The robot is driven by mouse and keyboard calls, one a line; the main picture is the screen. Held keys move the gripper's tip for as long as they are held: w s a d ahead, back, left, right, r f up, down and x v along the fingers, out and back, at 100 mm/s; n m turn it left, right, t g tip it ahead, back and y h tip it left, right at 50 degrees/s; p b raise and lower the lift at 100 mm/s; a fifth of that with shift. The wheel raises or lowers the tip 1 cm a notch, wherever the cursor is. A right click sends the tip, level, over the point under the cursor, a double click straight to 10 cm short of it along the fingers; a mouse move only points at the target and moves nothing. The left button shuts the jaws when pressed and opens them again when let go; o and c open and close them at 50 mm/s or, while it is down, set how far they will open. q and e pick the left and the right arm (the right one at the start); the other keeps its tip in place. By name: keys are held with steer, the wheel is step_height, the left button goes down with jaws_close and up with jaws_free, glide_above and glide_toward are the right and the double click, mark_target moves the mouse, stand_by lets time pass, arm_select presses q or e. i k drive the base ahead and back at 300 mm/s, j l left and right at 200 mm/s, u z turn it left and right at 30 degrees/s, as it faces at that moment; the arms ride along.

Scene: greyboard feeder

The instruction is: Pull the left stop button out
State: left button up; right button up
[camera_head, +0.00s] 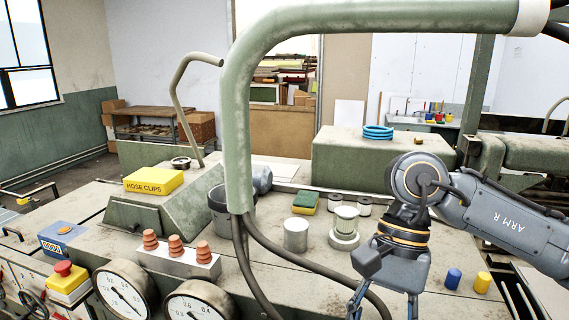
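A red mushroom-shaped stop button (63,268) sits on a yellow box (68,285) at the lower left of the head view, on the front of the machine. Whether the button is pressed in or out is hard to tell from this angle. My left gripper is not in view.
Two round gauges (122,290) stand right of the button, with a blue counter box (62,236) behind it. A row of orange knobs (175,246), a thick green pipe (238,130) and dark hoses lie between the button and my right arm. Metal cylinders (296,235) stand on the bench.

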mark_target(63, 268)
steer(key=k+j, duration=0.85)
steer(key=j, duration=0.2)
